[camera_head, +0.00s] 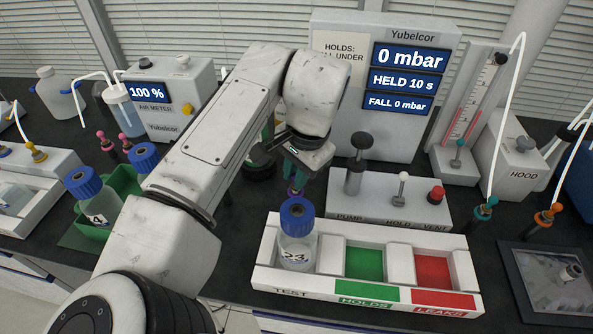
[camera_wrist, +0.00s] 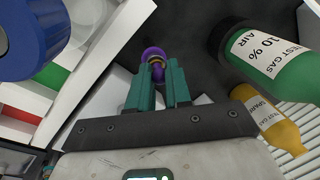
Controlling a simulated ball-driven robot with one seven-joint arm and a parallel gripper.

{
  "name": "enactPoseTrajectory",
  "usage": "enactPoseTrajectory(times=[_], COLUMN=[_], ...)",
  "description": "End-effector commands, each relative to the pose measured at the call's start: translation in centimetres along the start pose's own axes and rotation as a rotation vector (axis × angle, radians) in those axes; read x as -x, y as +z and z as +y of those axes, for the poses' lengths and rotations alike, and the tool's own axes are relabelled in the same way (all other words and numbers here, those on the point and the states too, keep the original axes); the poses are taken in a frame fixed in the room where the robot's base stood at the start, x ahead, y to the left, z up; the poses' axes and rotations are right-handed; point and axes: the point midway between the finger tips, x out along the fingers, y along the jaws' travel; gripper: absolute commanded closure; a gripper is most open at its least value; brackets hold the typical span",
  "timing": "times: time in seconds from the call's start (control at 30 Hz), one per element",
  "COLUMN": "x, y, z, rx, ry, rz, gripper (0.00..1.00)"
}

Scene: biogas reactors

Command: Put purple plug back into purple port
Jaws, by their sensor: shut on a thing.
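My gripper (camera_head: 295,178) points down behind the blue-capped bottle marked 23 (camera_head: 295,252), left of the pump box. In the wrist view its green fingers (camera_wrist: 158,80) are shut on the purple plug (camera_wrist: 153,55), which shows as a rounded purple end with a yellowish band at the fingertips. In the head view only a small purple bit shows below the fingers, just above the blue cap (camera_head: 297,212). I cannot make out the purple port in either view.
The bottle stands in the TEST slot of a white tray (camera_head: 262,270); the green HOLDS and red LEAKS slots are empty. The pump box (camera_head: 385,208) with levers is close at right. In the wrist view, a green test-gas cylinder (camera_wrist: 275,65) and a yellow one (camera_wrist: 270,118) are nearby.

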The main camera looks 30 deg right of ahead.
Motion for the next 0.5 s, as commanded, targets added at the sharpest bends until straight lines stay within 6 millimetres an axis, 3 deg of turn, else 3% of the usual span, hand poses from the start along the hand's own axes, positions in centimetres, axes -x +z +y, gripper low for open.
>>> enactPoseTrajectory(times=[0.27,0.3,0.5], x=[0.01,0.01,0.01], y=[0.00,0.00,0.00], z=[0.00,0.00,0.00], rx=[0.000,0.000,0.000], ry=[0.000,0.000,0.000], rz=[0.000,0.000,0.000], gripper=[1.00,0.80,0.61])
